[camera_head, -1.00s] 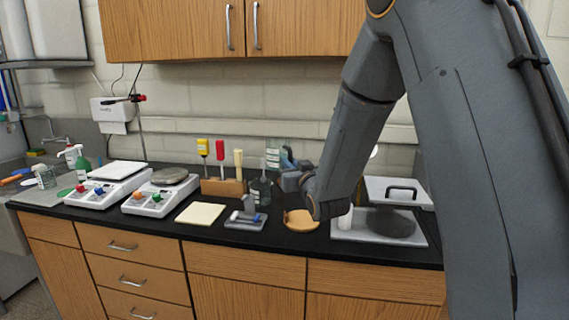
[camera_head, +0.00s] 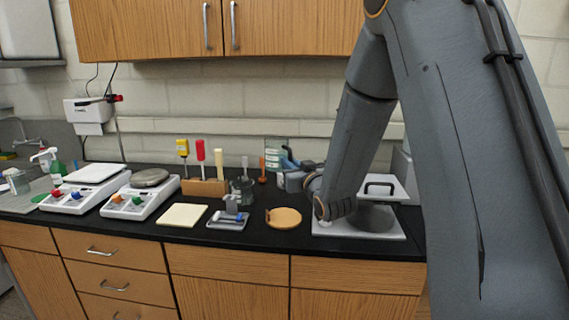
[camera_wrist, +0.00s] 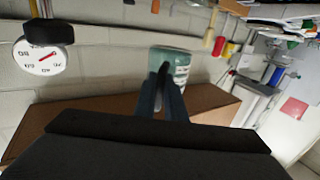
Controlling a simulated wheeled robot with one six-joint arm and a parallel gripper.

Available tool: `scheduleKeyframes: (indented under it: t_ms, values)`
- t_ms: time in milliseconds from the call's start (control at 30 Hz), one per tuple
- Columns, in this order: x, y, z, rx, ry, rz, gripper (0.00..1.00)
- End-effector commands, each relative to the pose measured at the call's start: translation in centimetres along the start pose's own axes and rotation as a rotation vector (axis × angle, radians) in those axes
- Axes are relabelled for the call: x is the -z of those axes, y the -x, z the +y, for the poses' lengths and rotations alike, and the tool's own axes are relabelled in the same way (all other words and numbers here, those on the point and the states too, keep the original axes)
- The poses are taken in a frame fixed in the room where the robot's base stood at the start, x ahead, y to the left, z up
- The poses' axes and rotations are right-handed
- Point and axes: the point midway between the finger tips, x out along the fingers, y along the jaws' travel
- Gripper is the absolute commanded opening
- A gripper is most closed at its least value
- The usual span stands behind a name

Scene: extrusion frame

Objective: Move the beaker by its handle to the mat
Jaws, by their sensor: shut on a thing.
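A clear teal-tinted beaker (camera_head: 276,150) with pale label marks is at my gripper (camera_head: 288,160) above the back of the black counter. In the wrist view the beaker (camera_wrist: 183,62) is just beyond my gripper's narrow blue-grey fingers (camera_wrist: 163,80), which are close together. My gripper is shut on the handle, which the fingers mostly hide. A round tan mat (camera_head: 284,218) lies bare near the counter's front, below and in front of the beaker. A pale yellow square pad (camera_head: 183,215) lies farther left.
A small device (camera_head: 230,219) sits left of the mat. Behind are a glass vessel (camera_head: 243,187), a wooden tool rack (camera_head: 205,187) and an orange upright item (camera_head: 262,171).

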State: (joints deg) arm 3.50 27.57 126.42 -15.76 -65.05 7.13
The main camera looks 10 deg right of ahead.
Motion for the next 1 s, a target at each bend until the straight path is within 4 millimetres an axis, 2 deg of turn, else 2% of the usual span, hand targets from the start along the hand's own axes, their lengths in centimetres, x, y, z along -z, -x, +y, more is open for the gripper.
scheduleKeyframes:
  t_ms: [433,1000]
  values:
    - [0.1,1.3,2.5,-0.002,0.000,0.000,0.00]
    - [-3.7,1.2,2.4,0.000,0.000,-0.001,0.00]
